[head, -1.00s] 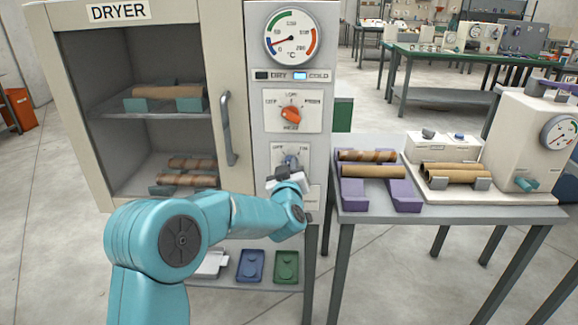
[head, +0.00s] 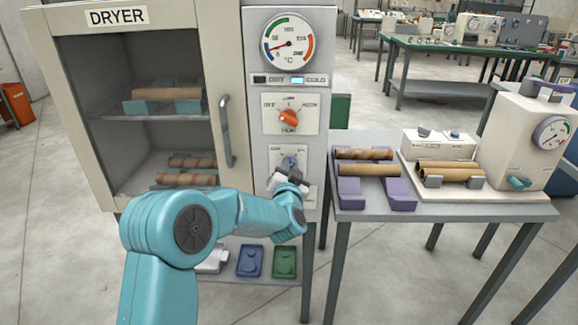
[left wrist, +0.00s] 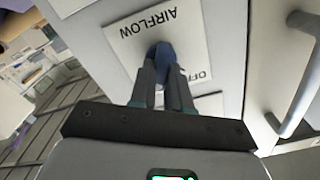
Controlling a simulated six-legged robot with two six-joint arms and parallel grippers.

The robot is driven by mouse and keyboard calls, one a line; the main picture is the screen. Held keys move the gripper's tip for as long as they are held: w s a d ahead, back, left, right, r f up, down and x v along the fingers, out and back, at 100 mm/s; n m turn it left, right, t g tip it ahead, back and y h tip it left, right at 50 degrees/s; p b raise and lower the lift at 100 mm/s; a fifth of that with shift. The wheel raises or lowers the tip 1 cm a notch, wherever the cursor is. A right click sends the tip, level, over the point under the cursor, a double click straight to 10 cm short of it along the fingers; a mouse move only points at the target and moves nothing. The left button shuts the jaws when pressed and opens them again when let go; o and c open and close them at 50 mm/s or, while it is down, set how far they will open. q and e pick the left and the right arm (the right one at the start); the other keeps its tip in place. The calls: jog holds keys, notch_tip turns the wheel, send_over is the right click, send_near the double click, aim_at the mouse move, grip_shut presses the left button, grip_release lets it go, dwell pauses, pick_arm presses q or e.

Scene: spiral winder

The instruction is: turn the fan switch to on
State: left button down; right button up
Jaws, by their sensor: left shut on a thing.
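The fan switch is a blue knob (head: 289,163) on a white plate, low on the dryer's control panel. In the left wrist view the blue knob (left wrist: 162,50) sits beside the printed word AIRFLOW, with OFF partly showing to the right. My left gripper (head: 291,174) reaches it from below. In the left wrist view its two fingers (left wrist: 165,75) are shut on the knob, one on each side. The fingers hide part of the knob, and I cannot tell exactly where it points. My right gripper is not in view.
Above the switch are an orange knob (head: 289,118), a DRY/COLD indicator (head: 290,80) and a round temperature gauge (head: 288,43). The dryer door handle (head: 227,132) stands out left of the panel. A side table (head: 450,212) with purple cradles (head: 350,190) is at the right.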

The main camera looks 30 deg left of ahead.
pick_arm(q)
jog(key=shift+f+m, duration=0.1)
jog(key=shift+m, duration=0.8)
jog(key=c, duration=1.1)
grip_release()
jog(key=shift+d, duration=0.1)
jog(key=b+v, duration=0.1)
jog(key=v, duration=1.5)
jog(key=shift+s, duration=0.2)
